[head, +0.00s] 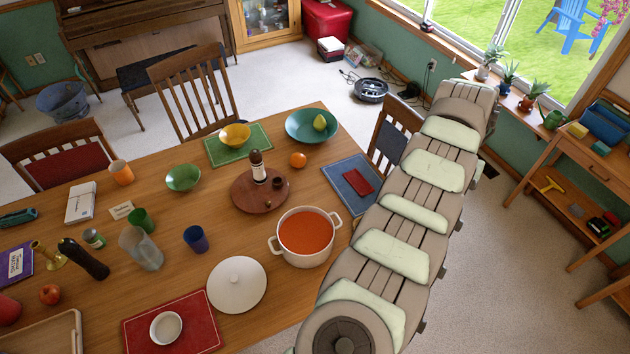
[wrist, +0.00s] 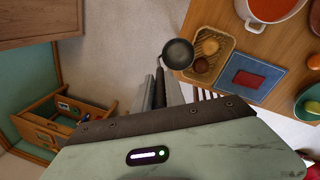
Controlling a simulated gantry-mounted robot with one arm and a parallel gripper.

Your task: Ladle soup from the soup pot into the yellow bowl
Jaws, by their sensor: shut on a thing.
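The soup pot (head: 276,246) is white with two handles and stands open on the table, with orange-red soup (head: 306,232) in it. Its edge also shows at the top of the wrist view (wrist: 248,12). The yellow bowl (head: 235,137) sits on a green placemat at the far side of the table. In the wrist view, my gripper (wrist: 160,88) is shut on the dark handle of a ladle (wrist: 178,53). The ladle's round bowl looks dark, with no soup visible in it, and appears beside the table edge. The head view does not show my gripper or the ladle.
A wicker tray (wrist: 222,38) with round items lies near the ladle. A blue placemat (head: 341,173) holds a red item. A white lid (head: 237,285) lies left of the pot. A bottle stands on a round wooden board (head: 248,201) between pot and yellow bowl.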

